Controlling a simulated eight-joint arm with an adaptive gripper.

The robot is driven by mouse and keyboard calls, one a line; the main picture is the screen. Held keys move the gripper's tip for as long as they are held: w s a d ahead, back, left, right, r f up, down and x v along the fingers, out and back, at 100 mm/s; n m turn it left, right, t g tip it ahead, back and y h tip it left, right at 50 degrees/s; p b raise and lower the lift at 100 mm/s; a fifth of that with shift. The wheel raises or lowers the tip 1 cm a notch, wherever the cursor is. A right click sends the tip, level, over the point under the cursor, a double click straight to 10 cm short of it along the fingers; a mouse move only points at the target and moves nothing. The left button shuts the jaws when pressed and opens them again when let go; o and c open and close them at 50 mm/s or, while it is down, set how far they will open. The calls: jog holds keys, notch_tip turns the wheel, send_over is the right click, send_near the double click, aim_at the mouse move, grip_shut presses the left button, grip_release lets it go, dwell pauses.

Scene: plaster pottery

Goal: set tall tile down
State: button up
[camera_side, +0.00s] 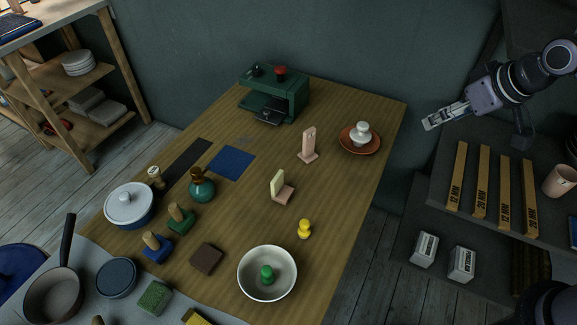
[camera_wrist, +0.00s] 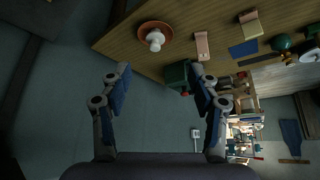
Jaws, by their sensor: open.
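A tall narrow pink tile (camera_side: 309,140) stands upright on a small pink foot near the middle of the table (camera_side: 340,190); it also shows in the wrist view (camera_wrist: 202,44). A shorter cream tile (camera_side: 276,182) stands upright at the edge of a pink base (camera_side: 285,195), nearer the front; it also shows in the wrist view (camera_wrist: 250,27). I cannot tell for certain which is the task's tall tile. My gripper (camera_side: 432,122) is open and empty, off the table's right edge and apart from both pieces. Its two spread fingers show in the wrist view (camera_wrist: 158,75).
A terracotta saucer (camera_side: 346,144) with a white piece (camera_side: 361,133) sits by the right edge. A green machine (camera_side: 288,92) stands at the back. A white bowl (camera_side: 245,275) holds a green piece. A yellow piece (camera_side: 304,229) stands nearby. Shelves (camera_side: 480,240) are at right.

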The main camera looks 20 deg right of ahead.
jog(key=s+d+f+m, duration=0.1)
jog(key=s+d+f, duration=0.2)
jog(key=s, duration=0.5)
jog(key=shift+s+d+t+h, duration=0.25)
jog(key=shift+d+t+h, duration=0.05)
jog(key=shift+t, duration=0.1)
